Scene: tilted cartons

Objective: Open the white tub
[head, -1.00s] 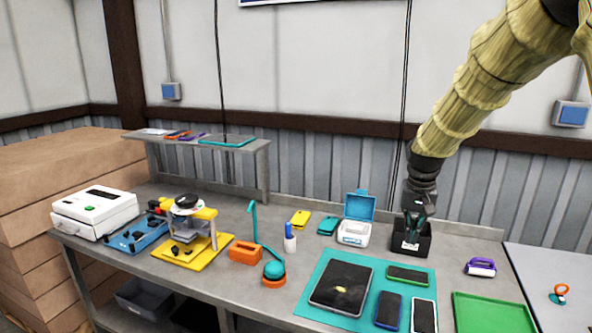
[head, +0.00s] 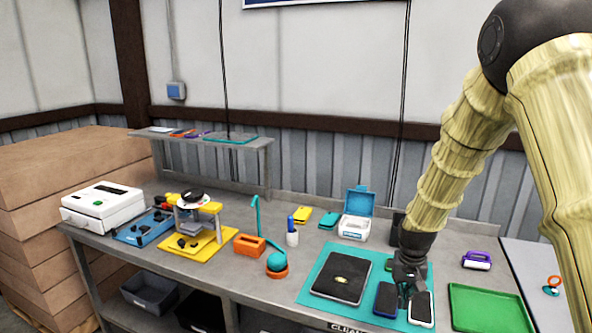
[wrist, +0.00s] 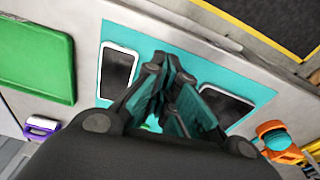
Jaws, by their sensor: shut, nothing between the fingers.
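The white tub (head: 354,228) stands at the back of the bench. My gripper (head: 407,292) is in front and to the right of the tub, low over the right part of the teal mat (head: 313,288), near the phones. In the wrist view its fingers (wrist: 160,62) are together with nothing between them. The wrist view does not show the tub.
A black tablet (head: 342,277) and phones (head: 421,308) lie on the mat. A black pen holder (head: 397,228) is partly hidden behind my arm. A green tray (head: 488,308) and a purple-handled item (head: 477,260) are to the right. An orange-based lamp (head: 277,264) stands left.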

